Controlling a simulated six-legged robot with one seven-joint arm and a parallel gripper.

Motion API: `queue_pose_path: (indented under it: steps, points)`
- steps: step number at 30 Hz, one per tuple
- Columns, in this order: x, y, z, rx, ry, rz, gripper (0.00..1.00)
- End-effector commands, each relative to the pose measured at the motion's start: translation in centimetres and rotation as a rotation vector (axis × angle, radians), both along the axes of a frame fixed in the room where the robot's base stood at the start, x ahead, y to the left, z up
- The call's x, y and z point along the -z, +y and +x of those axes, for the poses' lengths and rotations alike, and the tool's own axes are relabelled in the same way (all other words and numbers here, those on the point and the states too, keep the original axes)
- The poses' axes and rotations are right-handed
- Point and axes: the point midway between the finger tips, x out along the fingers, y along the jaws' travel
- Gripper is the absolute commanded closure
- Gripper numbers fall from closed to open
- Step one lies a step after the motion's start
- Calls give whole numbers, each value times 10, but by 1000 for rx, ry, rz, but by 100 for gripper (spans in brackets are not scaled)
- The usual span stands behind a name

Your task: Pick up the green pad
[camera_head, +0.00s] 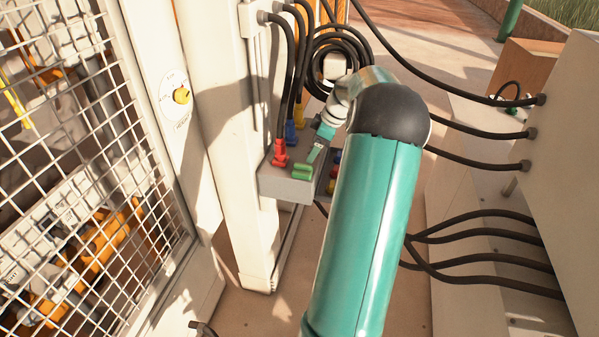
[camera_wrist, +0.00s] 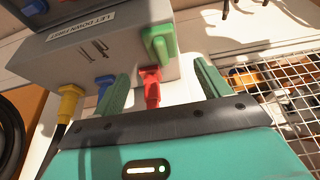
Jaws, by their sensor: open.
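The green pad (camera_head: 303,171) sits on the front corner of a grey box (camera_head: 287,188) fixed to the pale post. In the wrist view the green pad (camera_wrist: 160,43) stands out from the face of the grey box (camera_wrist: 95,45). My gripper (camera_head: 317,150) is above and just behind the pad in the head view. In the wrist view my gripper (camera_wrist: 163,85) has its two green fingers spread wide and empty. The pad lies beyond the fingertips, roughly between them, and appears apart from both.
A red plug (camera_head: 280,153), a blue plug (camera_head: 291,131) and a yellow plug (camera_head: 299,116) with black cables stand at the box. A wire mesh guard (camera_head: 90,160) is at left. A pale cabinet (camera_head: 555,170) with several black cables is at right.

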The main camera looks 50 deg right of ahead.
Motion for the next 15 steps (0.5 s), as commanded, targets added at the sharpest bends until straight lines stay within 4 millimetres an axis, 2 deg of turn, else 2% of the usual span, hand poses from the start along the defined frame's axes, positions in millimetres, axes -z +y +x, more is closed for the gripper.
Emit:
queue_pose_path:
  steps: [4,11,15]
  points:
    - [26,6,10,-2,1,2,25]
    - [41,11,18,-4,0,-1,25]
    - [57,16,24,-6,1,3,25]
